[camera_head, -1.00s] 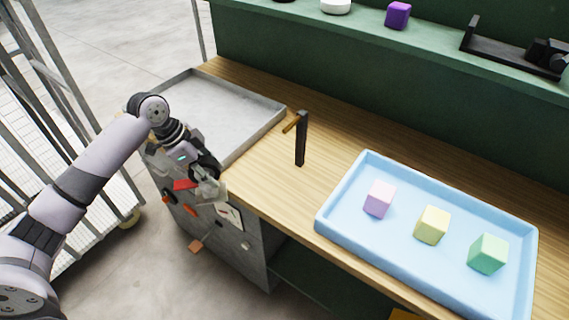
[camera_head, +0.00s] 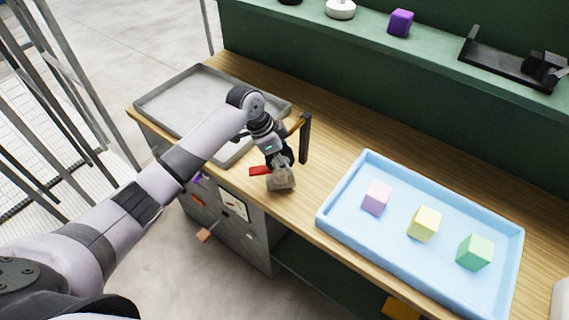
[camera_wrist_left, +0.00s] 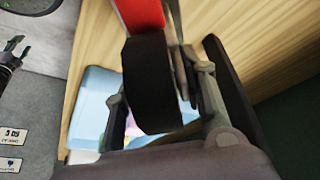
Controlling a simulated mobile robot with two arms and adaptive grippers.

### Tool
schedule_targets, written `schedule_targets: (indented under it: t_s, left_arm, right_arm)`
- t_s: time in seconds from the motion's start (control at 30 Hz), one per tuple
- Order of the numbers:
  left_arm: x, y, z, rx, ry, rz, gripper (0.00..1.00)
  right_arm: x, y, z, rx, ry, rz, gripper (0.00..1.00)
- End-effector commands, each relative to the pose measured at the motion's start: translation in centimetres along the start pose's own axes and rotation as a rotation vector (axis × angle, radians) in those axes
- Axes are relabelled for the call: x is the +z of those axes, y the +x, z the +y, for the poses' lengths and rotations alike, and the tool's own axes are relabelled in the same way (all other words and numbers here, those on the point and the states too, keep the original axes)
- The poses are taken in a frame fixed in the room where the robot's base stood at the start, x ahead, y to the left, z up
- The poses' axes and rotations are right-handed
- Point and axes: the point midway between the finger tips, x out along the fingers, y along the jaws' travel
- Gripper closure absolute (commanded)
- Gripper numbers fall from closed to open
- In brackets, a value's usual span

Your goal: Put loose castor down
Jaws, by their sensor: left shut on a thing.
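The castor has a red part (camera_head: 260,170) in the head view. In the left wrist view it shows as a thick black wheel (camera_wrist_left: 150,85) with a red piece (camera_wrist_left: 142,14) above it. My left gripper (camera_head: 281,176) is shut on the castor and points down over the front part of the wooden bench (camera_head: 325,137). In the left wrist view the gripper fingers (camera_wrist_left: 160,100) stand on either side of the wheel. I cannot tell whether the castor touches the bench. The gripper hides part of it. My right gripper is not in view.
A grey metal tray (camera_head: 160,113) lies left, partly behind my arm. A dark upright post (camera_head: 305,140) stands just right of the gripper. A blue tray (camera_head: 375,268) with pink, yellow and green blocks lies to the right. A green shelf (camera_head: 445,62) runs behind.

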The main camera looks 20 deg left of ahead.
Motion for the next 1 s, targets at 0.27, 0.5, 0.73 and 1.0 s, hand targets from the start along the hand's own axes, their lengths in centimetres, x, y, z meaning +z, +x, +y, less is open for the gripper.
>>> schedule_targets:
  t_s: [0.27, 0.5, 0.73, 1.0]
  left_arm:
    - [1.1, 2.7, 0.0, 0.000, -0.002, 0.000, 1.00]
    - [1.2, 3.1, -0.1, -0.002, 0.001, 0.001, 1.00]
    - [1.4, 3.5, 0.0, 0.000, 0.000, -0.001, 0.58]
    - [1.4, 3.5, 0.0, 0.000, 0.000, -0.001, 0.42]
  right_arm:
    - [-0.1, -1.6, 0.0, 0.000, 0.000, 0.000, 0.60]
    - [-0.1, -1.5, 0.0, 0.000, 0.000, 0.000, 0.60]
    - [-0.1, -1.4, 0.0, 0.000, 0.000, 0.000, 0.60]
    - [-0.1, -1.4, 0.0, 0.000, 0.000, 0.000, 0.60]
